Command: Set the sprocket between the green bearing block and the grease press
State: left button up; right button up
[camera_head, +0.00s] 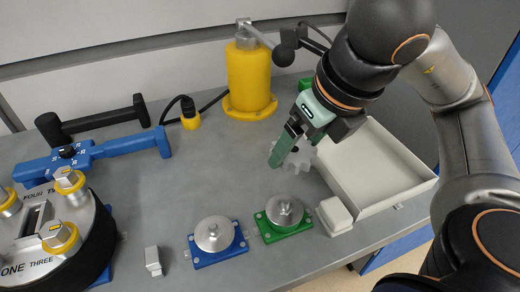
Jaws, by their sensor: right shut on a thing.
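The sprocket (304,157) is a light grey toothed disc. My right gripper (287,148), with green fingers, is shut on it, and fingers and wrist hide part of it. It appears to be above the table, but the gap is hard to tell. The green bearing block (285,214), with a round metal hub on top, sits on the table in front of the sprocket. The grease press (249,78), apparently the yellow cylinder with a flanged foot and a metal lever, stands behind and left of it. My left gripper is out of view.
A blue bearing block (214,240) sits left of the green one. A white open tray (375,168) lies right of the gripper, with a small white block (335,214) near it. A round fixture (50,238) fills the front left. The table's middle (180,180) is clear.

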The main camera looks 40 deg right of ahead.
send_near(257, 163)
jog(key=shift+w+a+f+b, duration=0.1)
jog(key=shift+w+f+b, duration=0.5)
jog(key=shift+w+f, duration=0.25)
jog(key=shift+s+x, duration=0.2)
jog(key=shift+x, duration=0.8)
jog(key=shift+s+x, duration=0.2)
jog(key=shift+x, duration=0.75)
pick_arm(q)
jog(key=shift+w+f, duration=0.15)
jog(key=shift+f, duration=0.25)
pick_arm(e)
jog(key=shift+f, duration=0.2)
jog(key=shift+f+b, duration=0.1)
jog(key=shift+b, duration=0.3)
jog(key=o, duration=1.3)
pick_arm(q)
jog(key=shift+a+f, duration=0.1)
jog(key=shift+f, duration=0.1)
